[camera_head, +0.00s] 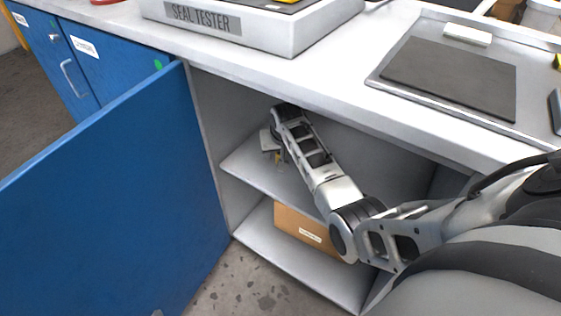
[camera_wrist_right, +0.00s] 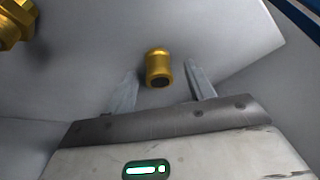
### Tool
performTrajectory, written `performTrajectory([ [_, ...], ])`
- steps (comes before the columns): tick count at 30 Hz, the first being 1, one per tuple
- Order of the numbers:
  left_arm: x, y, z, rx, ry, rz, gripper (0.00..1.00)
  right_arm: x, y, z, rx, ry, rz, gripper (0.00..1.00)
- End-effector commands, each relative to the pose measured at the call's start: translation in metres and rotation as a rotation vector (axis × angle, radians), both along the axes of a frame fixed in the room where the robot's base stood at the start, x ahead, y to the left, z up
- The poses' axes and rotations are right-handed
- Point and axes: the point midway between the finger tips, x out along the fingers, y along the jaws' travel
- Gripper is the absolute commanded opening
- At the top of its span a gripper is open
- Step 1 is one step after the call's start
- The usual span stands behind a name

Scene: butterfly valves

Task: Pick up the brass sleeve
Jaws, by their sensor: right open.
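The brass sleeve (camera_wrist_right: 158,66) is a small gold cylinder with a dark open end. In the right wrist view it sits between the two fingertips of my right gripper (camera_wrist_right: 161,70), with a gap on each side. In the head view my right gripper (camera_head: 271,147) is inside the open cabinet above the upper shelf (camera_head: 245,170), partly hidden by its own arm. A small brass spot shows beside it there, but I cannot tell which brass part it is. My right gripper is open. My left gripper is out of view.
Another larger brass part (camera_wrist_right: 14,22) is at the wrist view's upper left. A cardboard box (camera_head: 308,232) is on the lower shelf. The blue door (camera_head: 110,215) stands open at left. The countertop (camera_head: 330,85) overhangs my arm and carries the seal tester (camera_head: 250,25) and a tray (camera_head: 385,80).

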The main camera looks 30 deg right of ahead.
Motion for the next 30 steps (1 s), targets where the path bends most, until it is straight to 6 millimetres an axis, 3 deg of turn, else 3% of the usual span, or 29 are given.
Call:
performTrajectory([
  [9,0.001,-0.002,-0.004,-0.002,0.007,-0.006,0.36,0.002,-0.002,-0.005,-0.001,-0.002,0.0,0.54],
  [15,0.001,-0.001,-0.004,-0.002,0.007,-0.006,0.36,0.002,-0.001,-0.005,-0.002,-0.001,0.001,0.03],
  [25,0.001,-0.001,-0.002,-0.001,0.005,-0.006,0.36,0.002,-0.002,-0.003,-0.002,-0.003,0.001,0.03],
  [30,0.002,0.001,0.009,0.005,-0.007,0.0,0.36,-0.001,-0.003,0.009,-0.002,-0.003,0.0,0.03],
])
